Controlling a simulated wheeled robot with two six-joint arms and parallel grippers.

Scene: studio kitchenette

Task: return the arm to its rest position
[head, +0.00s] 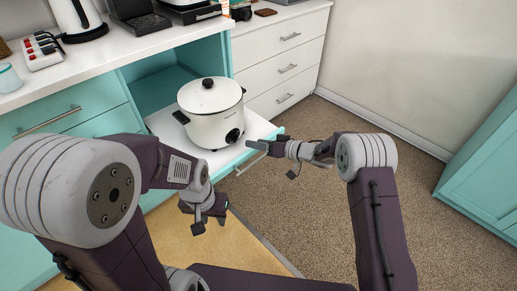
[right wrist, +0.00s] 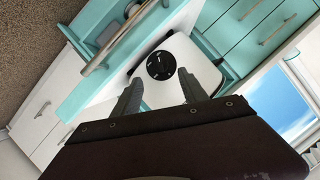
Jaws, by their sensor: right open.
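My right gripper (head: 268,145) comes in from the right, close to the front right corner of the pulled-out drawer. Its two dark fingers are apart in the right wrist view (right wrist: 158,97), with nothing visible between them at their tips. They point toward a white slow cooker (head: 212,125), whose dark dial also shows in the right wrist view (right wrist: 160,65). I cannot tell the exact gap to the drawer. My left gripper (head: 208,212) hangs low in front of the cabinet, pointing down; its finger opening is unclear.
The slow cooker stands upright on the white drawer (head: 160,124) with a turquoise front and metal handle (head: 250,164). A counter (head: 120,52) holds a kettle (head: 77,18) and a power strip (head: 40,51). White drawers (head: 285,65) stand behind. Carpet (head: 300,220) at right is clear.

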